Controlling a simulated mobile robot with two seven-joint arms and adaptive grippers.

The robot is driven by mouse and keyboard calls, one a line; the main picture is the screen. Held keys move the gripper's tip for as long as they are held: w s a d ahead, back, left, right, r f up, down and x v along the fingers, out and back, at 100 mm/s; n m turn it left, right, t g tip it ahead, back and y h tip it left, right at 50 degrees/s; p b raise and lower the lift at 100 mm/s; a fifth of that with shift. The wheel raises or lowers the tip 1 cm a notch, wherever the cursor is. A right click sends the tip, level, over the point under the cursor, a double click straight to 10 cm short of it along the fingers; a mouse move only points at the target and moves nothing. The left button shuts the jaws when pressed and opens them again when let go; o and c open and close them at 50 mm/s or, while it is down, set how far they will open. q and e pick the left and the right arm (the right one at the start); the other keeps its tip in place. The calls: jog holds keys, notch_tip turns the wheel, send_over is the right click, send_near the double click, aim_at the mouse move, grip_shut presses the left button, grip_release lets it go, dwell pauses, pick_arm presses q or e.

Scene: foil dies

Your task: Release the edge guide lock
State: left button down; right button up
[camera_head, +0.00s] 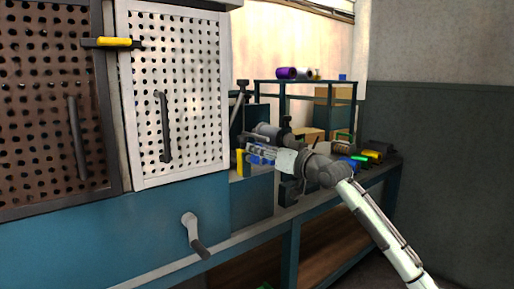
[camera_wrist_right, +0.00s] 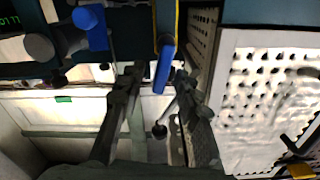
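My right gripper (camera_head: 258,153) reaches in from the right, beside the machine's right end in the head view. In the right wrist view its two dark fingers (camera_wrist_right: 158,78) stand apart. A blue lever (camera_wrist_right: 164,66) shows between the fingertips in that view, with a gap to the left finger and a smaller one to the right. I cannot tell whether it touches a finger. The lever may be the edge guide lock; no label shows. A blue part also shows by the gripper in the head view, partly hidden by it. My left gripper is not in view.
A white perforated door (camera_head: 190,95) and a brown perforated panel (camera_head: 45,110) fill the left. A grey crank (camera_head: 193,230) sticks out below. A yellow upright part (camera_head: 240,163) stands left of my gripper. A bench behind holds a shelf with a purple roll (camera_head: 286,73).

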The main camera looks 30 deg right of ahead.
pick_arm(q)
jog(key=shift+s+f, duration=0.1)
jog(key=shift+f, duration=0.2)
pick_arm(e)
jog(key=shift+w+a, duration=0.1)
jog(key=shift+w, duration=0.65)
grip_shut()
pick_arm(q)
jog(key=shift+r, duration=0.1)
pick_arm(e)
jog(key=shift+a+r+n+p, duration=0.15)
jog(key=shift+n+p, duration=0.25)
jog(key=shift+n, duration=0.3)
jog(key=shift+a+n, duration=0.25)
jog(key=shift+n, duration=0.65)
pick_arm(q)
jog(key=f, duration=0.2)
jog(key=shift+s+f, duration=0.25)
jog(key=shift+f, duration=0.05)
pick_arm(e)
grip_release()
